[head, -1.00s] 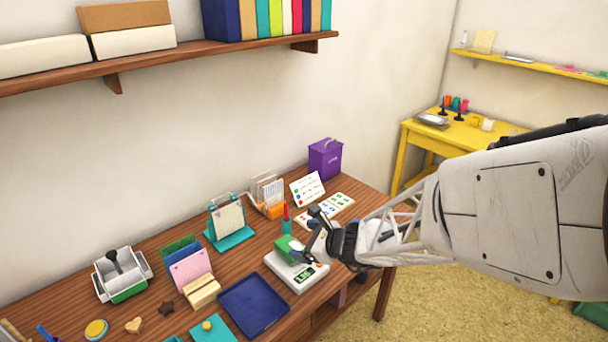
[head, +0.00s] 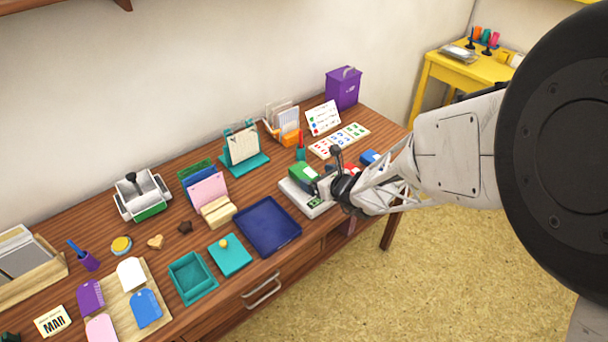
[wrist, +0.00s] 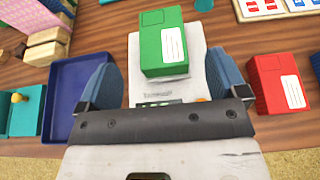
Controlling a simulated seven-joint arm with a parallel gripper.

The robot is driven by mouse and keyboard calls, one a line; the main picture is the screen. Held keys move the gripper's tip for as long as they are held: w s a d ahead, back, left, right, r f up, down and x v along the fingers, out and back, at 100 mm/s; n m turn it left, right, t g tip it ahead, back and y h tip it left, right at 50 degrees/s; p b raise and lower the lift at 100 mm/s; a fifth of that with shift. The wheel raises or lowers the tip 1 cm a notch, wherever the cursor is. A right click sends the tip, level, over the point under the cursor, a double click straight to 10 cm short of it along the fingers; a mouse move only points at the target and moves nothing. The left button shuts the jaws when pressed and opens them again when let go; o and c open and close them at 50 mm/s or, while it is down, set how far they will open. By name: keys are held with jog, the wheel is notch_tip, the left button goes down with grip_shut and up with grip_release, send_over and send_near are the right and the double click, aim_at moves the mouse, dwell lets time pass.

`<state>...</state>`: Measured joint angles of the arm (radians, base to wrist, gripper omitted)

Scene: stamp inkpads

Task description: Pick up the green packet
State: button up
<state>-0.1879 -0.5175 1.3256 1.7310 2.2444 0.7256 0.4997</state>
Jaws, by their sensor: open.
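The green packet (wrist: 164,42) has a white label and lies on a white scale (wrist: 205,38) with a small display. In the head view the packet (head: 302,174) also shows on the scale (head: 292,188), partly behind my gripper (head: 325,180). In the wrist view my gripper (wrist: 162,85) is open, with one blue finger on each side. The packet lies ahead of and between the line of the fingers, and I see no contact with it.
A red packet (wrist: 280,84) with a white label lies to the right of the scale. A dark blue tray (head: 268,226) lies to the left. A teal stand (head: 243,148) and a purple box (head: 343,88) stand behind. A blue item (head: 369,157) is right of my gripper.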

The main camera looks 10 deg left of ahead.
aim_at(306, 173)
jog(key=shift+x, duration=0.9)
jog(key=shift+x, duration=2.6)
jog(key=shift+d+f, duration=0.15)
jog(key=shift+f, duration=0.05)
